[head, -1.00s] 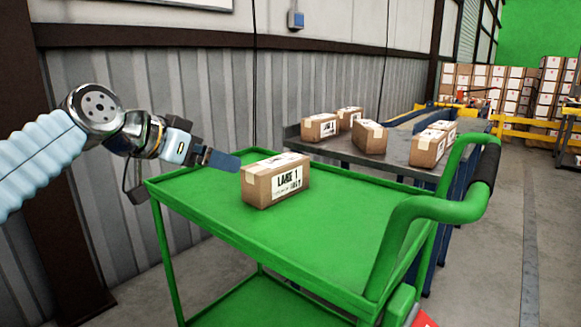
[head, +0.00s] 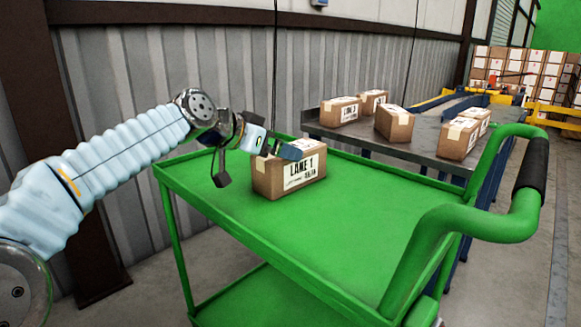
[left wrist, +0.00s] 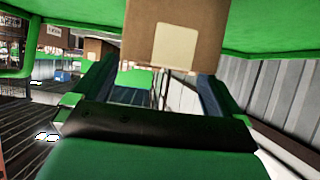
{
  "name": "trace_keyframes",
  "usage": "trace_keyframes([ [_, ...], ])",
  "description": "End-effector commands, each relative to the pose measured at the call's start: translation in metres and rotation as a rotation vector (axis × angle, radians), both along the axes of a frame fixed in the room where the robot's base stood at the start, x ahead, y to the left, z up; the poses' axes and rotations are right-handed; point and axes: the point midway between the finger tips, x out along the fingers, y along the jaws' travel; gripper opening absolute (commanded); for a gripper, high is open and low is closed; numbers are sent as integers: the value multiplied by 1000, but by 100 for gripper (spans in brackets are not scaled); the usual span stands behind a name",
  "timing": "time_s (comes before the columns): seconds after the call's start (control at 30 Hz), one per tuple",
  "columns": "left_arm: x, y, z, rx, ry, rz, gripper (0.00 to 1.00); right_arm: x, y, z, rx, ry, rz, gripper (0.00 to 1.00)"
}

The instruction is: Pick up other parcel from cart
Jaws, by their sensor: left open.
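A brown carton marked "LANE 1" (head: 290,178) sits on the top shelf of the green cart (head: 330,225), close to its far edge. My left gripper (head: 283,149) is at the carton's upper left and overlaps its top in the head view. In the left wrist view the gripper (left wrist: 158,75) is open, with a dark finger on each side. The carton's taped face (left wrist: 175,35) appears between and beyond the fingers. I cannot tell whether either finger touches it. My right gripper is not in view.
A grey table (head: 425,152) behind the cart holds several cartons (head: 395,124). The cart's handle (head: 530,170) rises at the right. A corrugated wall (head: 180,90) stands behind the cart. The front of the cart top is clear.

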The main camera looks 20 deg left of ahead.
Motion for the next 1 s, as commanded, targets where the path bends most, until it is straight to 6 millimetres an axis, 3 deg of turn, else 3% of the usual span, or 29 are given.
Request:
trace_keyframes([
  [0.2, 24, -10, -15, 1, 2, 0, 100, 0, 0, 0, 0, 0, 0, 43],
  [0.47, 26, -10, -16, -2, 1, 1, 98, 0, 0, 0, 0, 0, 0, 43],
  [0.87, 25, -10, -16, -1, 0, 0, 37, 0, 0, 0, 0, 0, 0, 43],
  [1.0, 25, -10, -15, -1, -2, 0, 37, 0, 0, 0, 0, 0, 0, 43],
])
